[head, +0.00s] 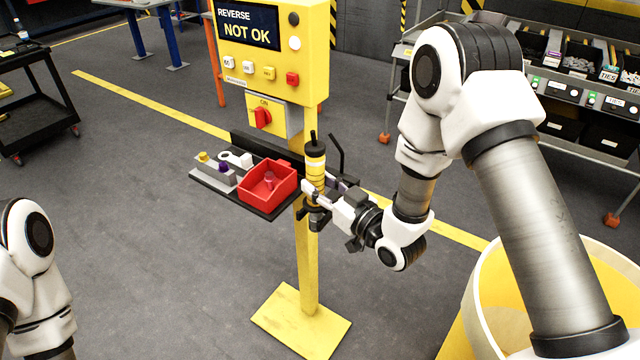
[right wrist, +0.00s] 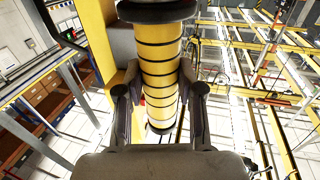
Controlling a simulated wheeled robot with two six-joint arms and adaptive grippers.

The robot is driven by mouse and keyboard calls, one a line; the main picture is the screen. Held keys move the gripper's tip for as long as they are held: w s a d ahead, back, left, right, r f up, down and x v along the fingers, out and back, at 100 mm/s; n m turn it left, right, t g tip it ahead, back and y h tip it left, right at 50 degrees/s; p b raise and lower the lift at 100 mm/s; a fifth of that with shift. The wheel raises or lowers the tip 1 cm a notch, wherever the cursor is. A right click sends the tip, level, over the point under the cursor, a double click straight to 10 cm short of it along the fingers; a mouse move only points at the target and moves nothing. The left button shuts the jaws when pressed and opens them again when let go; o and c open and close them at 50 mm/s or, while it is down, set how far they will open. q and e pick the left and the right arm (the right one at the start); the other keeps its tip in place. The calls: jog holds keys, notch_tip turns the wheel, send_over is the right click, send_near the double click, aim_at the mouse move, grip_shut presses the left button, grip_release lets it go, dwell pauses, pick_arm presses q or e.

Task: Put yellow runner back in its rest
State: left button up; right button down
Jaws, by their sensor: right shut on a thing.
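The yellow runner (head: 315,165) is a yellow cylinder with black bands and a black top. It stands about upright beside the yellow post in the head view. My right gripper (head: 312,190) is shut on its body from the right. In the right wrist view the runner (right wrist: 160,75) fills the space between the two fingers of my right gripper (right wrist: 158,110). A black bracket (head: 319,217) shows just below the runner, partly hidden by my gripper. I cannot tell whether it is the rest or whether the runner touches it. My left gripper is out of view.
A yellow control box (head: 262,75) reading "NOT OK" tops the yellow post (head: 304,258). A black shelf left of the runner carries a red bin (head: 268,190) and a grey block (head: 215,172). A bent black rod (head: 339,160) rises right of the runner. A yellow bin (head: 490,290) stands at lower right.

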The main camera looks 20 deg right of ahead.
jog(key=shift+f+b, duration=0.65)
jog(key=shift+f, duration=0.05)
jog(key=c, duration=0.6)
grip_release()
jog(key=shift+r, duration=0.1)
jog(key=shift+c, duration=0.2)
jog(key=shift+s, duration=0.1)
jog(key=v, duration=1.2)
